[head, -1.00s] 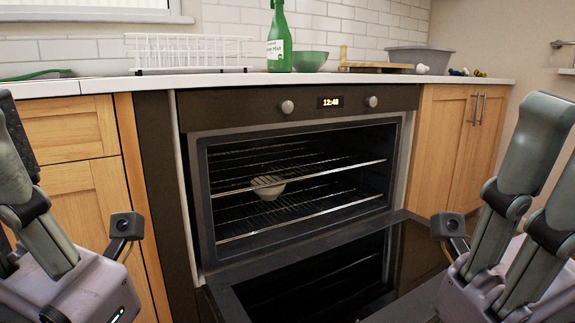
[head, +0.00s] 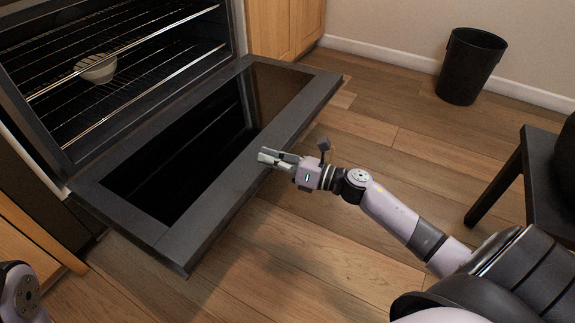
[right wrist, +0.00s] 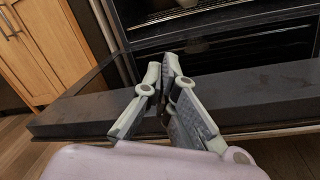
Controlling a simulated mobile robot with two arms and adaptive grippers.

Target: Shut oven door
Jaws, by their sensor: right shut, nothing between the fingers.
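The oven door (head: 274,133) is folded down and open, lying roughly level in front of the oven (head: 240,28). It also shows in the right wrist view (right wrist: 75,117), past the fingers. The oven's inside shows wire racks and a pale bowl (head: 96,68) on one of them. My right gripper (head: 264,157) is shut and empty, at the outer edge of the door near its middle. I cannot tell whether it touches the door. In the right wrist view the fingertips (right wrist: 166,62) are together. Part of my left arm shows at the lower left, but its fingers are out of view.
Wooden cabinets (head: 284,28) stand beside the oven. A black bin (head: 470,66) stands by the wall at the back right, and a dark stool or chair (head: 515,170) is at the right. The wooden floor (head: 390,110) between door and bin is clear.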

